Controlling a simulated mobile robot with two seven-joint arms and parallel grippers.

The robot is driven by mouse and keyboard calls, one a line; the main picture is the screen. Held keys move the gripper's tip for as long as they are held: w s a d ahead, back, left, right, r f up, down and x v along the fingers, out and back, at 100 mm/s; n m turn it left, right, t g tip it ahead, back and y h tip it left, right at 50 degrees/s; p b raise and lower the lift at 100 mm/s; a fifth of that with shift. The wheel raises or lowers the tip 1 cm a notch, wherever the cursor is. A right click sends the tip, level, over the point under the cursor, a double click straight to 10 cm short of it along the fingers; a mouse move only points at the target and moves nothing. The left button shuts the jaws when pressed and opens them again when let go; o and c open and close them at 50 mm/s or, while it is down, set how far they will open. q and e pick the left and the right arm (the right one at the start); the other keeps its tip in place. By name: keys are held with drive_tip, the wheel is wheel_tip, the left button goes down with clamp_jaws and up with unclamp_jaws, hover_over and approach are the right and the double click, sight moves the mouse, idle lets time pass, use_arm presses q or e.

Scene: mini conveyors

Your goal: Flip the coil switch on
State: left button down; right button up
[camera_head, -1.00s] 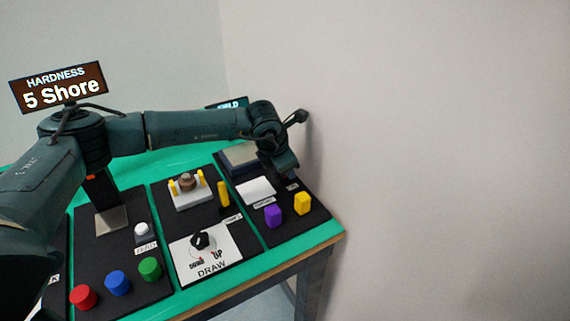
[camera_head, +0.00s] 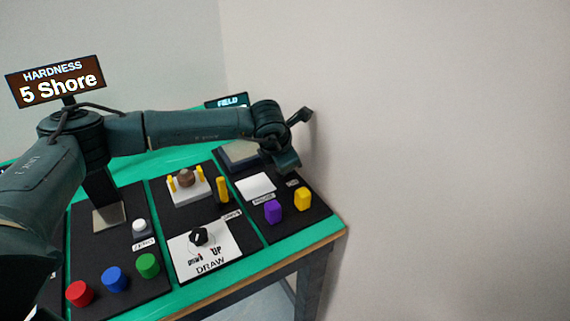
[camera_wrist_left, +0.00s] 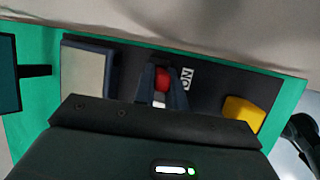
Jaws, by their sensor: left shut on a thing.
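The coil switch shows in the left wrist view as a red-tipped lever (camera_wrist_left: 162,79), with a pale part below it. An ON label (camera_wrist_left: 187,78) lies just to its right in that view. My left gripper (camera_wrist_left: 161,92) has its two dark fingers closed around the lever. In the head view my left gripper (camera_head: 287,169) is low over the far-right black panel (camera_head: 308,222) and hides the switch. Which way the lever is thrown is hard to tell. My right gripper is not in view.
A yellow block (camera_head: 302,199), a purple block (camera_head: 272,212) and a white pad (camera_head: 256,184) are on the same panel. A grey-topped box (camera_wrist_left: 88,77) stands beside the switch. A FIELD display (camera_head: 226,101) stands behind. A wall rises close on the right.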

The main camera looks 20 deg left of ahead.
use_arm(q)
drive_tip(key=shift+s+d+f+t+y+b, duration=0.1)
drive_tip(key=shift+d+f+t+y+b, duration=0.15)
drive_tip(key=shift+f+b, duration=0.45)
drive_tip(key=shift+r+t+y+b, duration=0.1)
drive_tip(key=shift+t+y+b, duration=0.15)
drive_tip(key=shift+b, duration=0.55)
drive_tip(key=shift+s+d+m+t+y+b, duration=0.2)
drive_tip(key=shift+m+t+y+b, duration=0.15)
drive_tip(key=shift+b, duration=0.8)
drive_tip(key=shift+r+b, duration=0.1)
drive_tip(key=shift+b, duration=0.2)
drive_tip(key=shift+r+y, duration=0.2)
drive_tip(key=shift+y, duration=0.15)
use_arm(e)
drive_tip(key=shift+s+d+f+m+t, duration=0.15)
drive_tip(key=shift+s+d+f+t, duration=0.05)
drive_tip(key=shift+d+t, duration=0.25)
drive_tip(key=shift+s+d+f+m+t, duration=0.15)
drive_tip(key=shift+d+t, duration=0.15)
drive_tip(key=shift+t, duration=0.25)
use_arm(q)
drive_tip(key=c, duration=1.4)
unclamp_jaws()
drive_tip(key=shift+c, duration=0.2)
